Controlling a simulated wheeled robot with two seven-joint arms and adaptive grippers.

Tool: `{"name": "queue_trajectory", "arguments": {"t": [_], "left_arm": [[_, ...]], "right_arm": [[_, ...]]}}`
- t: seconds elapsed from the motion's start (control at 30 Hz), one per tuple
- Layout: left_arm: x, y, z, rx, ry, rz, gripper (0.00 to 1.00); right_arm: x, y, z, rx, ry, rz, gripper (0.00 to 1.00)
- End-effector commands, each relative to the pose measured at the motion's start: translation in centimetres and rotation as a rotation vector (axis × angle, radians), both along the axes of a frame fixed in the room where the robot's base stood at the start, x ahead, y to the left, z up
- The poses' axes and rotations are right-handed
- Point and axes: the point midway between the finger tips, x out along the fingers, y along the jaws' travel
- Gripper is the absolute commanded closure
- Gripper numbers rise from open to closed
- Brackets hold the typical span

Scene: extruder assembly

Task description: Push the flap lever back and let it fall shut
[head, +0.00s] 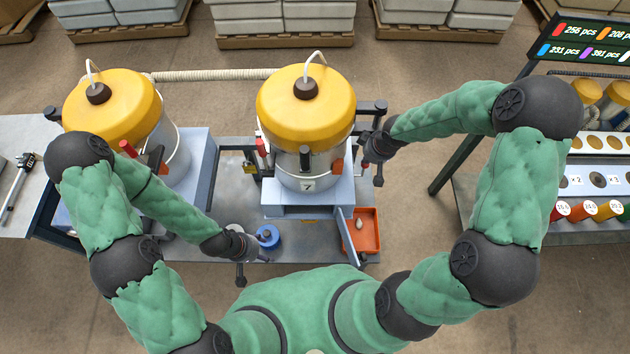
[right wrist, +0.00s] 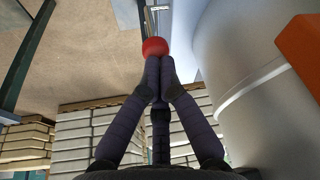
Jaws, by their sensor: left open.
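A red ball knob (right wrist: 155,47), seemingly the flap lever's end, shows in the right wrist view just beyond my right fingertips. My right gripper (right wrist: 160,75) has its fingers drawn together, with no object visible between them; I cannot tell whether they touch the knob. In the head view my right gripper (head: 371,160) is at the right side of the middle yellow-lidded hopper (head: 305,100). The knob is not clearly visible there, and the flap is hidden. My left gripper (head: 257,256) is open and empty, low at the front beside a blue round part (head: 268,236).
Another yellow-lidded hopper (head: 113,105) stands at the left. An orange tray (head: 367,232) with a small pale piece lies right of the middle station. A rack of coloured spools (head: 595,208) stands far right. Pallets of pale blocks (head: 250,20) line the back.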

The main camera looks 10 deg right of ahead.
Motion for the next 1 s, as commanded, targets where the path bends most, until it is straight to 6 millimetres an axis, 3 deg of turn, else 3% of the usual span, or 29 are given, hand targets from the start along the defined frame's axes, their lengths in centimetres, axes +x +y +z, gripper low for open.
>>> {"name": "queue_trajectory", "arguments": {"t": [0.53,1.0], "left_arm": [[0.0,0.0,0.2,0.0,0.0,0.0,0.38],[0.0,0.0,2.9,0.0,0.0,0.0,0.38]], "right_arm": [[0.0,0.0,0.2,0.0,0.0,0.0,1.0],[0.1,0.0,3.4,0.0,-0.001,0.0,1.0]]}}
